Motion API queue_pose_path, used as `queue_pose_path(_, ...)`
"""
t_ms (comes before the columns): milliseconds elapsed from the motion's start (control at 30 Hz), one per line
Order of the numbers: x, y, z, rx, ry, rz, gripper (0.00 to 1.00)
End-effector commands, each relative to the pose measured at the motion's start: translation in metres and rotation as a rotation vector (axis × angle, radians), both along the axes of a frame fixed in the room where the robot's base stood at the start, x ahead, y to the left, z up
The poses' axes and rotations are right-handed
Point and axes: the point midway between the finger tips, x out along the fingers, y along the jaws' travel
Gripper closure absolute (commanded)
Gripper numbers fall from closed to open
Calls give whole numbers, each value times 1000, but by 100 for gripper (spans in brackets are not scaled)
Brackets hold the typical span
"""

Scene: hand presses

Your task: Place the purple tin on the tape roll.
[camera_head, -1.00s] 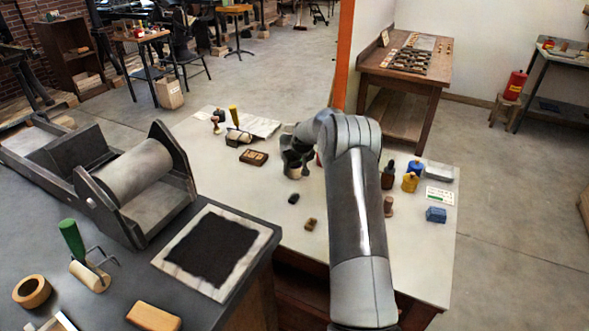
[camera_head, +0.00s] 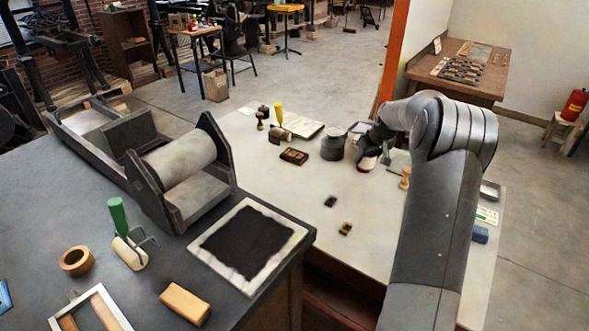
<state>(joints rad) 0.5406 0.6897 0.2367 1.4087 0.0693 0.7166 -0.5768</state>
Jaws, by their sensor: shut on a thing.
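The tape roll (camera_head: 76,261), a tan ring with an open middle, lies flat on the dark press bench at the left, with nothing on it. My gripper (camera_head: 368,151) is over the far part of the pale table, just right of a dark grey pot. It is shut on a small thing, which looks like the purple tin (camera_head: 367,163). Only a reddish and pale patch of it shows, and its colour is hard to make out. I cannot tell whether it touches the table. My arm hides part of the table to the right.
The dark grey pot (camera_head: 333,148) stands close left of my gripper. A roller press (camera_head: 180,170), an inked black plate (camera_head: 247,241), a green-handled brayer (camera_head: 124,232) and a wooden block (camera_head: 185,304) crowd the dark bench. A wooden stamp (camera_head: 404,179) stands beside my arm.

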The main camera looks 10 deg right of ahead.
Motion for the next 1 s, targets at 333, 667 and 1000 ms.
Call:
queue_pose_path(333, 0, -1, 33, -2, -6, 0, 75)
queue_pose_path(667, 1, -1, 194, -3, -10, 0, 75)
queue_pose_path(1000, 0, 0, 285, -1, -4, 1, 75)
